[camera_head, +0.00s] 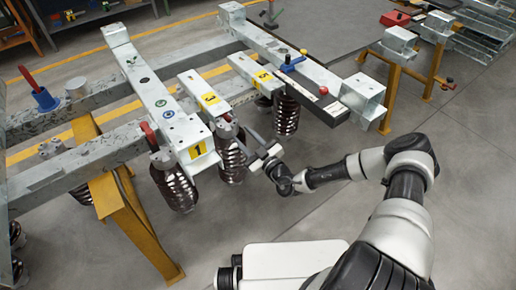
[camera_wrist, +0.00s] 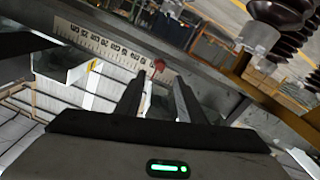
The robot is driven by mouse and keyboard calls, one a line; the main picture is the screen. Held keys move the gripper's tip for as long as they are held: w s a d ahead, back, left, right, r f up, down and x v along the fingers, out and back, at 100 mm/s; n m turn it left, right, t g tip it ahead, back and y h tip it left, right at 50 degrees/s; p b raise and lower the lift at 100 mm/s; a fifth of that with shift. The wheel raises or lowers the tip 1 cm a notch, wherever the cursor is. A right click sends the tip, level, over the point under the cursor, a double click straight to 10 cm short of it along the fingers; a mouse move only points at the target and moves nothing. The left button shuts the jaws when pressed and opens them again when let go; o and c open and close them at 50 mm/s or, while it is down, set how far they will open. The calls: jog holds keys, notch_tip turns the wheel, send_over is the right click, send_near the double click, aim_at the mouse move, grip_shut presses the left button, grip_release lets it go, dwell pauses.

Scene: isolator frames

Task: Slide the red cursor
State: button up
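A small red knob, apparently the red cursor (camera_wrist: 159,64), shows in the wrist view at the end of a pale ruler scale (camera_wrist: 100,45) with black numbers. My gripper (camera_wrist: 156,82) is open with its two dark fingers apart. The knob appears between and just beyond the fingertips, and no contact shows. In the head view my gripper (camera_head: 257,146) hangs below the frame, beside the dark ribbed insulators. A small red spot (camera_head: 323,91) shows on the dark-edged beam; I cannot tell if it is the same knob.
The grey steel isolator frame (camera_head: 150,80) stands on yellow trestles (camera_head: 130,215). Ribbed insulators (camera_head: 286,114) hang close to my gripper. A blue clamp (camera_head: 292,64) sits on the right beam. A red box (camera_head: 395,18) lies at the back right.

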jog(key=p+v, duration=0.1)
jog(key=v, duration=0.8)
